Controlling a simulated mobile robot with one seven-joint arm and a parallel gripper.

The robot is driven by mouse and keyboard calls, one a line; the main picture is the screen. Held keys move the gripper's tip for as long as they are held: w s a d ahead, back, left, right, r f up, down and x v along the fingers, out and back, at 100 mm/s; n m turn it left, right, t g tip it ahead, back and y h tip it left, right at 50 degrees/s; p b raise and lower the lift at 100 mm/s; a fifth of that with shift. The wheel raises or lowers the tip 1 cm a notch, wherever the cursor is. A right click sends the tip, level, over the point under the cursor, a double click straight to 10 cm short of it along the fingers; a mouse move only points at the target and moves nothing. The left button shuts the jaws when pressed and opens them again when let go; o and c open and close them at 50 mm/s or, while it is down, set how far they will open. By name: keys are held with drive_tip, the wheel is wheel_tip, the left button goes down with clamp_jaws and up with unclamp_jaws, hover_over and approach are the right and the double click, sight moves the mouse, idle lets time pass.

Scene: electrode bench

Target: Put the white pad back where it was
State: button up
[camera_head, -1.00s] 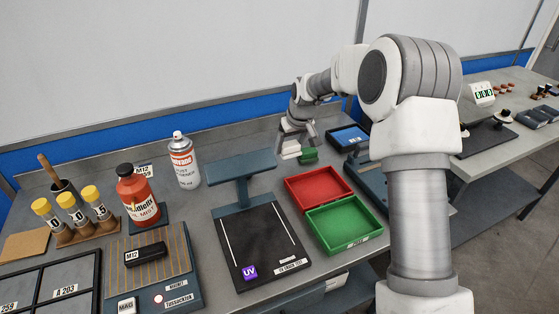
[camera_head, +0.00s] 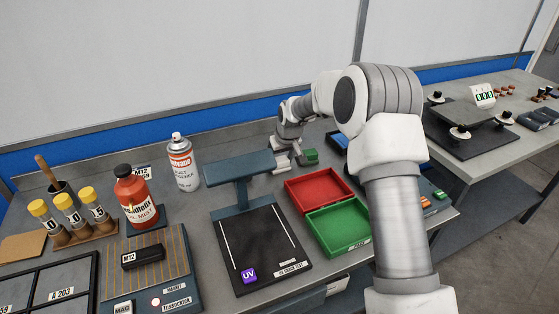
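The white pad (camera_head: 282,161) is a small pale piece at the back of the bench, just left of a green block (camera_head: 311,156). My gripper (camera_head: 290,155) reaches down over this spot from above. Its fingers are small and pale here, and they partly overlap the white pad. I cannot tell whether they are apart or closed on it, or whether they touch it.
A red tray (camera_head: 318,172) and a green tray (camera_head: 364,233) stand in front of the gripper. A blue-grey stand (camera_head: 240,166) with a dark base is to the left. A spray can (camera_head: 183,163) and a red bottle (camera_head: 137,194) stand further left. A blue-screened device is partly hidden behind my arm.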

drive_tip(key=o, duration=0.4)
drive_tip(key=shift+c, duration=0.2)
drive_tip(key=shift+r, duration=0.5)
drive_tip(key=s+d+r+m+h+p, duration=0.1)
drive_tip(key=s+d+r, duration=0.2)
drive_tip(key=s+r, duration=0.55)
drive_tip(key=s+d+r+p, duration=0.1)
drive_tip(key=s+d+r, duration=0.3)
drive_tip(key=r, duration=0.7)
drive_tip(key=s+d+r+m, duration=0.1)
drive_tip(key=s+d, duration=0.1)
drive_tip(key=s, duration=0.7)
drive_tip(key=s+d+r+m+t, duration=0.1)
drive_tip(key=s+d, duration=0.1)
drive_tip(key=s, duration=0.8)
drive_tip(key=s+d+r+m, duration=0.1)
drive_tip(key=s+d, duration=0.1)
drive_tip(key=s, duration=0.8)
drive_tip(key=shift+s+d+r+m+h, duration=0.15)
drive_tip(key=shift+s+d+m+h, duration=0.15)
drive_tip(key=shift+h, duration=0.1)
